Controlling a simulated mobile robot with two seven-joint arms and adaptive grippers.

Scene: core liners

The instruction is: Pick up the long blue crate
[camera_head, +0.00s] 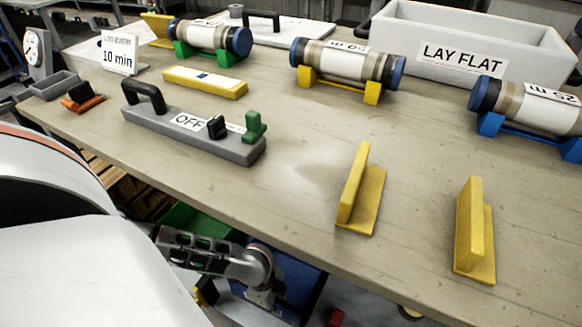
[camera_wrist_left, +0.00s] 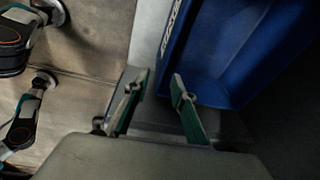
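A blue crate (camera_wrist_left: 250,45) with white lettering on its side fills the upper right of the left wrist view. In the head view part of it (camera_head: 304,284) shows below the table's front edge, partly hidden by my left arm. My left gripper (camera_wrist_left: 158,84) is open, with green-padded fingers apart and nothing held between them. Its right finger appears close to the crate's near end; I cannot tell if they touch. In the head view the left gripper (camera_head: 262,296) is low beside the crate. My right gripper is not in view.
The table (camera_head: 290,180) stands above the crate, its front edge close to my left arm. A green container (camera_head: 190,219) is left of the crate below. The table holds a grey switch unit (camera_head: 190,130), yellow brackets (camera_head: 362,190), cylinders on stands (camera_head: 345,62) and a white trough (camera_head: 455,70).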

